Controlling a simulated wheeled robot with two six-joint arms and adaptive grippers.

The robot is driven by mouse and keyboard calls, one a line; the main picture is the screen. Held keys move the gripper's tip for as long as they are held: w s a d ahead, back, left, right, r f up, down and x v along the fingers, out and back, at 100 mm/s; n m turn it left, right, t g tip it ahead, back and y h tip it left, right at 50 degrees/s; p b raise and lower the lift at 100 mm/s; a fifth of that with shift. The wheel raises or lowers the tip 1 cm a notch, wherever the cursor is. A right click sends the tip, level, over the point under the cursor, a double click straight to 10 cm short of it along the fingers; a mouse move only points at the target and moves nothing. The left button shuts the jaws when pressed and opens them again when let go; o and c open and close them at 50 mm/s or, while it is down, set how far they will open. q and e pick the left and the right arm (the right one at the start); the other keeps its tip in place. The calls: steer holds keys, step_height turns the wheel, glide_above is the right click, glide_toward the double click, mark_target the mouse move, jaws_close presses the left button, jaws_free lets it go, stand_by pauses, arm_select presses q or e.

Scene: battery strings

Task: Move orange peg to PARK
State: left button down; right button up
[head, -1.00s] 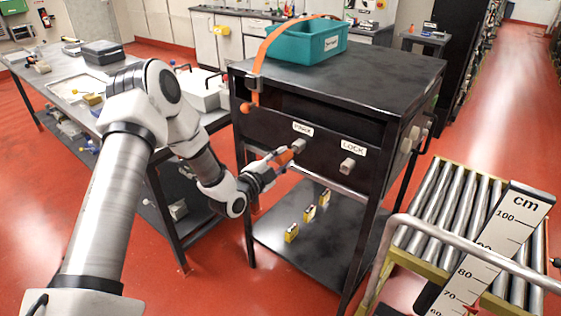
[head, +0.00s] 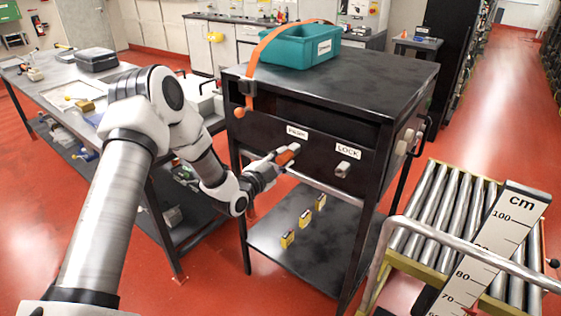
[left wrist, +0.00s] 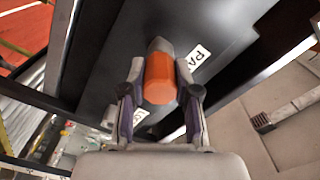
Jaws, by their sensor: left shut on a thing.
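The orange peg (head: 286,156) is between the fingers of my left gripper (head: 278,162), at the front panel of the black cart. My left gripper is shut on it. The peg's far end meets the grey PARK socket (head: 295,147), just under the PARK label (head: 297,132). In the left wrist view the orange peg (left wrist: 160,80) lies in line with the grey socket (left wrist: 160,46). How deep it sits is hidden. The LOCK socket (head: 342,169) under the LOCK label (head: 348,152) is empty. My right gripper is not in view.
A teal bin (head: 299,47) sits on the cart top (head: 390,75). An orange strap (head: 262,52) arches beside it and hangs down the front. Several small yellow blocks (head: 304,218) stand on the lower shelf. A roller conveyor (head: 440,220) is at the right.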

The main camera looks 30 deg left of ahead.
arm_select(q)
steer(key=c, duration=0.8)
jaws_free()
steer(key=shift+w, duration=0.1)
steer(key=shift+o, duration=0.2)
steer(key=s, duration=1.2)
steer(key=shift+a, duration=0.45)
steer(key=shift+f, duration=0.1)
